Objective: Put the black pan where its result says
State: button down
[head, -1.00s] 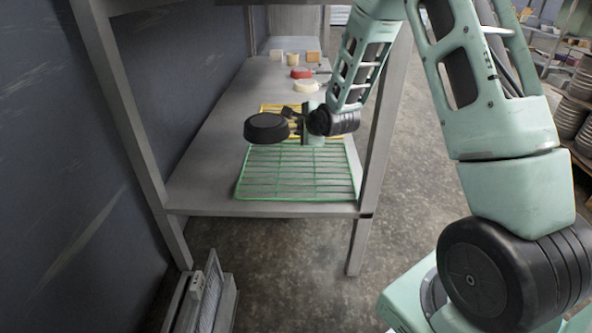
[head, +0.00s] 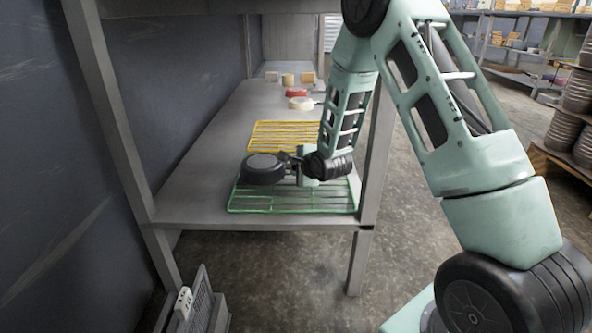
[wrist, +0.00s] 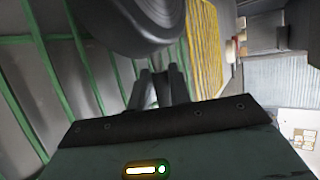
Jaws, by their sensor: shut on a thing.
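The black pan (head: 262,170) is over the left part of the green wire rack (head: 335,203) in the head view. It looks level and low; I cannot tell whether it touches the rack. My gripper (head: 295,164) is to its right, shut on its handle. In the wrist view, the pan (wrist: 145,22) fills the top middle, and my gripper's fingers (wrist: 158,88) close on its handle just below. The green rack (wrist: 60,75) spans the left there. The yellow wire rack (head: 285,133) lies behind the green one and also shows in the wrist view (wrist: 204,45). The pan's inside is hidden.
Both racks lie on a grey shelf (head: 190,195) with metal posts on either side. A white round item (head: 300,103), a red item (head: 297,92) and several small blocks stand farther back. A grey object with a white label (head: 183,303) is on the floor at lower left.

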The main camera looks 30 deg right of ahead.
jog(key=shift+f+b, duration=0.3)
jog(key=shift+f, duration=0.3)
